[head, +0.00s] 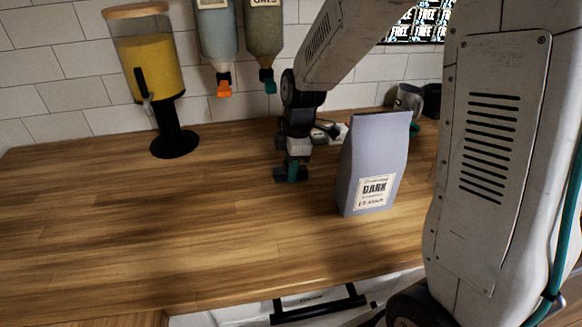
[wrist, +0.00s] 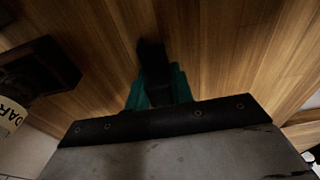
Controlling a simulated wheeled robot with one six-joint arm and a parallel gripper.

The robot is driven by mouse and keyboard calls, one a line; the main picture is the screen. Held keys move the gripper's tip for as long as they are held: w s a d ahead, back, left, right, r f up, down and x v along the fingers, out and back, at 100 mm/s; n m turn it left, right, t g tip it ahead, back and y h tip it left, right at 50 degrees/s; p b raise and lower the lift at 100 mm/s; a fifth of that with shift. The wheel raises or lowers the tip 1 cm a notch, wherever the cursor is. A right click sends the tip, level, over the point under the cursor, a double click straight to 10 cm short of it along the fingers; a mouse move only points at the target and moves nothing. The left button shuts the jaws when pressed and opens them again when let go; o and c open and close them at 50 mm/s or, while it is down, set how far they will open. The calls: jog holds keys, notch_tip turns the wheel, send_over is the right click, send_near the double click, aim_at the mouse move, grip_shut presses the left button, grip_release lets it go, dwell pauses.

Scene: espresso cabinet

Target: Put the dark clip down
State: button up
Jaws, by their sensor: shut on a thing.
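My gripper (head: 292,172) points down low over the wooden counter, left of the bag. Its teal fingers show in the wrist view (wrist: 160,90), shut on a small dark piece that I take to be the dark clip (wrist: 152,60). In the head view the clip is hard to tell from the dark gripper parts. I cannot tell whether it touches the counter. The lavender-grey bag labelled DARK (head: 372,150) stands upright just right of my gripper, apart from it. Part of a DAR label (wrist: 10,115) shows at the wrist view's left edge.
A dispenser with yellow contents (head: 150,70) stands at the back left. Two bottles (head: 217,40) and (head: 264,40) hang on the tiled wall. A metal pitcher (head: 408,98) is behind the bag. The counter's left and front (head: 150,220) are clear. A black handle (head: 318,306) is below the front edge.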

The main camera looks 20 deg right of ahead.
jog(key=shift+f, duration=0.15)
jog(key=o, duration=1)
jog(key=shift+c, duration=0.2)
jog(key=r, duration=0.3)
jog(key=d+r, duration=0.1)
jog(key=r, duration=0.7)
jog(key=shift+s+d+r, duration=0.1)
jog(key=shift+d+r, duration=0.1)
jog(key=shift+r, duration=0.45)
